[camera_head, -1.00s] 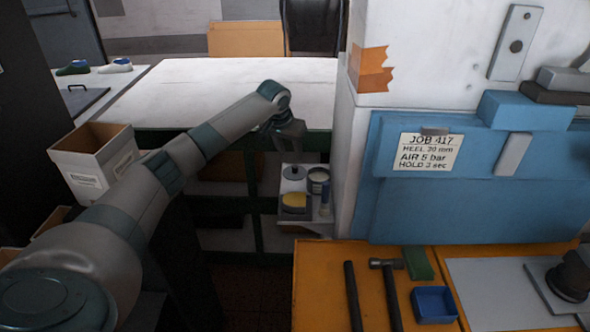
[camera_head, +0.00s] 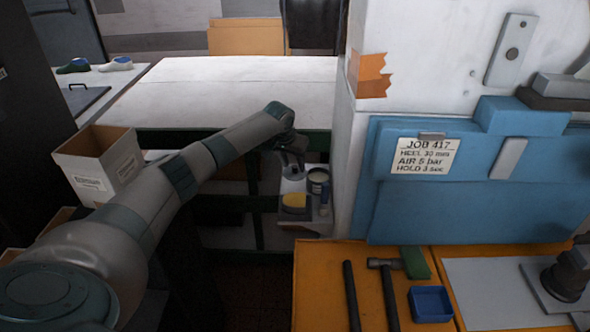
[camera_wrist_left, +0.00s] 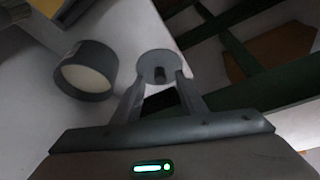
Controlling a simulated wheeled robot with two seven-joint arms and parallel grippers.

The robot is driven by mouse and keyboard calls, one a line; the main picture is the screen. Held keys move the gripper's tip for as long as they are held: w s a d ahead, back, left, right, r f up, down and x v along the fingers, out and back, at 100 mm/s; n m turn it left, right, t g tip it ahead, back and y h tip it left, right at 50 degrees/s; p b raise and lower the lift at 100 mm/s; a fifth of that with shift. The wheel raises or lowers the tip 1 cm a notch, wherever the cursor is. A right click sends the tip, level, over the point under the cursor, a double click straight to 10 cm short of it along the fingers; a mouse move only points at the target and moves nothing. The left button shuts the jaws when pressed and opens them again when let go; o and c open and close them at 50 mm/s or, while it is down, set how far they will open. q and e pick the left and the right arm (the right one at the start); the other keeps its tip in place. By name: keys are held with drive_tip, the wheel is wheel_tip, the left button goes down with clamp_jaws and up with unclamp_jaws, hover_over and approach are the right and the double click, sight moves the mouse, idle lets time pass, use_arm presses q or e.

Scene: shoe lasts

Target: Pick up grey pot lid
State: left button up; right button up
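The grey pot lid (camera_wrist_left: 158,62) is a small round disc with a dark knob at its centre, seen ahead of the fingertips in the left wrist view. In the head view the lid (camera_head: 292,174) lies on the small shelf by the white wall, partly covered by my gripper. My left gripper (camera_wrist_left: 161,82) is open, one finger on each side of the knob, with a gap between them. In the head view my left gripper (camera_head: 292,160) is just over the lid. Whether the fingers touch the lid is not clear. My right gripper is not in view.
A grey pot (camera_wrist_left: 86,72) with pale contents stands close beside the lid; it also shows in the head view (camera_head: 318,182). A yellow item (camera_head: 294,201) lies in front on the shelf (camera_head: 296,222). The white wall (camera_head: 343,190) is near on the right.

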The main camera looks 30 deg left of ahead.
use_arm(q)
drive_tip(key=shift+x, duration=0.85)
clamp_jaws()
